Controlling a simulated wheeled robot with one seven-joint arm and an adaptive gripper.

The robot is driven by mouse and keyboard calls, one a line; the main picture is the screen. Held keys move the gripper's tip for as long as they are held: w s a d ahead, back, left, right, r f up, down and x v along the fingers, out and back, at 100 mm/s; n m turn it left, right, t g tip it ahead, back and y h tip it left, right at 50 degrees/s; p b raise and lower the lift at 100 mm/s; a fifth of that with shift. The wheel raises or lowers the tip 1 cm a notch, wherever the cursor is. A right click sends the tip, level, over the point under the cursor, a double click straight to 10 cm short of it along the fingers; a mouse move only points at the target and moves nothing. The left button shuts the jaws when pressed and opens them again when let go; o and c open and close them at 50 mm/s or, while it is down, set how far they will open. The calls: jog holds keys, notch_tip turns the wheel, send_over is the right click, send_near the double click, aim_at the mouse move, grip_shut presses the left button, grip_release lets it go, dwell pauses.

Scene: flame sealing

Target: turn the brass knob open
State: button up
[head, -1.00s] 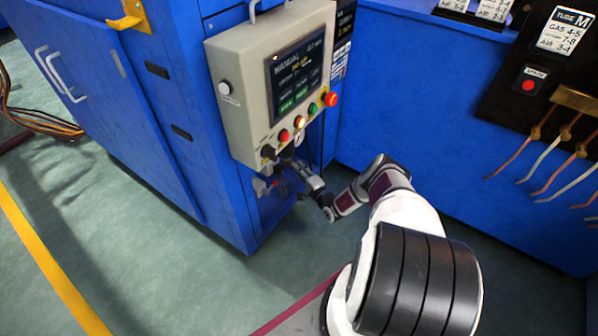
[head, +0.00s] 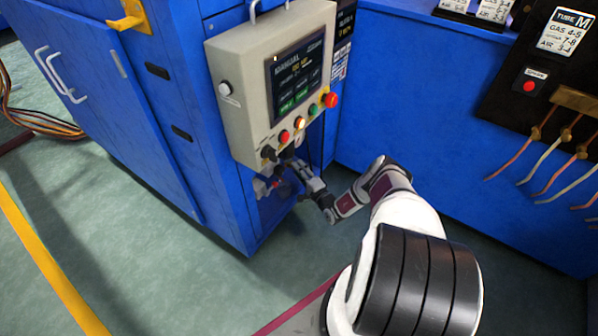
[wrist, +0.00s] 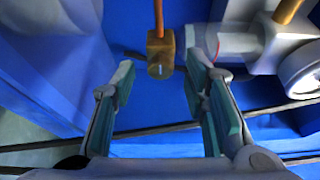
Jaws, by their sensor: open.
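A brass-coloured block (wrist: 160,54), which looks like the knob, sits at the end of a copper-coloured stem (wrist: 158,15) in the wrist view. My gripper (wrist: 160,66) is open. Its two teal-padded fingers are spread to the left and right of the block, with the tips near its level. I see no contact. In the head view my gripper (head: 297,168) is below the grey control panel (head: 240,115), close to the blue cabinet's fittings. The knob is too small and covered to make out there.
A grey valve-like fitting (wrist: 240,42) and a round gauge-like part (wrist: 303,70) lie just right of the fingers. The blue cabinet (head: 215,175) stands left of my arm. The floor (head: 120,210) in front is clear.

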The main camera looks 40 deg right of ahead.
jog(key=s, duration=1.1)
jog(key=shift+s+a, duration=0.25)
jog(key=shift+s, duration=0.1)
